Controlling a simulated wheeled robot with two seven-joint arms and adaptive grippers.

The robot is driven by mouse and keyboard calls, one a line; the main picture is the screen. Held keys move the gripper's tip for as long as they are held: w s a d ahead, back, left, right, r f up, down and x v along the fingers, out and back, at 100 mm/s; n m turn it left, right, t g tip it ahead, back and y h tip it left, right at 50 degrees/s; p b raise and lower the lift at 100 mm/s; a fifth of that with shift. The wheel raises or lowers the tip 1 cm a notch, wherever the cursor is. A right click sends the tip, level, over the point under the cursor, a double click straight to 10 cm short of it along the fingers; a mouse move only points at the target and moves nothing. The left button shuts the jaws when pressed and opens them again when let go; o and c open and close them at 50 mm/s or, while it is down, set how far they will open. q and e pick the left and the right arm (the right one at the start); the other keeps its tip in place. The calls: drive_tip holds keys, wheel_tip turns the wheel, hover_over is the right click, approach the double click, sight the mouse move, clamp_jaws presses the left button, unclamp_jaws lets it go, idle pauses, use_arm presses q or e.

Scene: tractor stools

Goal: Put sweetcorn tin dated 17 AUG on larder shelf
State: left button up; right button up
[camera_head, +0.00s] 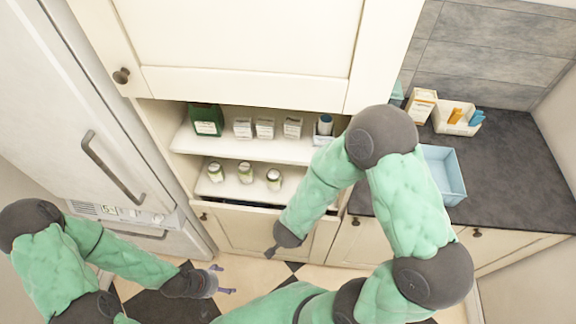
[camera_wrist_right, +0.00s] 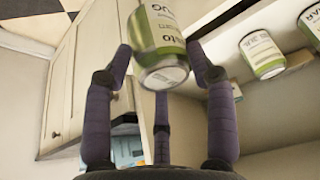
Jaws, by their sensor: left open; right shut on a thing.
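My right gripper (camera_wrist_right: 163,75) is shut on a green-and-white tin (camera_wrist_right: 160,45) in the right wrist view. The tin is tilted, and only parts of its lettering show, ending in "to" and what looks like "UG"; the full date is not readable. In the head view the right hand (camera_head: 285,236) is in front of the lower cupboard, below the shelves, and the tin is not visible. Three similar tins stand on the lower larder shelf (camera_head: 232,194), one of them at the left (camera_head: 215,172). My left gripper (camera_head: 222,281) is open and empty, low over the floor.
The upper shelf (camera_head: 205,143) holds a green box (camera_head: 206,119), several small white packets and a can. Two tins, one nearer (camera_wrist_right: 262,55), stand at right in the wrist view. A blue bin (camera_head: 443,172) is on the dark counter (camera_head: 510,170). A fridge (camera_head: 75,120) stands at left.

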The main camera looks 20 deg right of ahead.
drive_tip(key=w+d, duration=0.3)
drive_tip(key=w, duration=0.1)
drive_tip(key=w+d+f, duration=0.1)
drive_tip(key=w+d, duration=0.3)
drive_tip(key=w+d+b, duration=0.1)
drive_tip(key=w+d, duration=0.2)
drive_tip(key=w, duration=0.2)
drive_tip(key=shift+d+f, duration=0.2)
drive_tip(key=shift+d, duration=0.2)
drive_tip(key=shift+f, duration=0.15)
drive_tip(key=o, duration=1.6)
drive_tip(key=shift+s, duration=0.1)
drive_tip(key=shift+c, duration=0.2)
